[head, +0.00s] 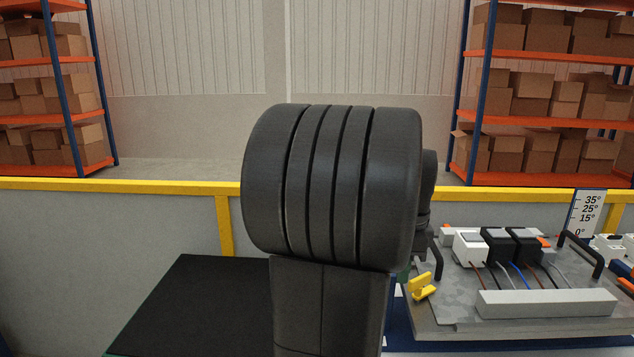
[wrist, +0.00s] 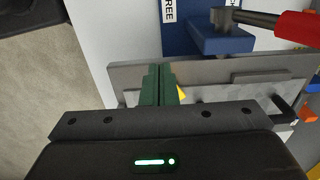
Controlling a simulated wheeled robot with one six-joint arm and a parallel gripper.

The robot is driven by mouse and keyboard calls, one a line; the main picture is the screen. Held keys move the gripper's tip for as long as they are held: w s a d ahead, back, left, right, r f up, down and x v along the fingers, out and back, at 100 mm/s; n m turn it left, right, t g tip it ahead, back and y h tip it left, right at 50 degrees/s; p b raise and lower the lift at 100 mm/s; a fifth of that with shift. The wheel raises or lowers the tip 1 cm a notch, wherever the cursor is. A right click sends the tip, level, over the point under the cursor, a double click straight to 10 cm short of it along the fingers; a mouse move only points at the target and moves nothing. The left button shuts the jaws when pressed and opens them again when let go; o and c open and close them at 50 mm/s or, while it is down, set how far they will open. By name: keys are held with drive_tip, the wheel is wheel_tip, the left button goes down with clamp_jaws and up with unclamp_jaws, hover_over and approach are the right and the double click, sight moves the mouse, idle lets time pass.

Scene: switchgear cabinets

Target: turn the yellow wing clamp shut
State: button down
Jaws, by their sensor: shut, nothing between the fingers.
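The yellow wing clamp (head: 421,287) sits at the left edge of a grey mounting plate (head: 437,318) in the head view. In the wrist view only a small yellow piece of the clamp (wrist: 181,93) shows, just right of my fingers; the rest is hidden behind them. My gripper (wrist: 159,72) has green fingers, closed together with nothing between them. The fingers are over the edge of the plate, close beside the clamp; I cannot tell whether they touch it.
The plate carries a white and black devices (head: 497,247) with wires, a pale duct (head: 546,303) and black handles (head: 581,252). An angle scale (head: 587,212) stands behind. In the wrist view a blue block (wrist: 222,38) and a red-handled tool (wrist: 297,28) lie beyond the plate.

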drive_tip(key=shift+w+d+p, duration=0.1)
drive_tip(key=shift+w+p, duration=0.6)
drive_tip(key=shift+p, duration=0.5)
idle(0.3)
wheel_tip(320, 180, up, 6)
drive_tip(key=p, duration=0.6)
drive_tip(key=shift+w+a, duration=0.15)
drive_tip(key=shift+a, duration=0.2)
wheel_tip(320, 180, down, 6)
drive_tip(key=s+b, duration=0.3)
drive_tip(key=b, duration=0.2)
drive_tip(key=shift+b, duration=0.3)
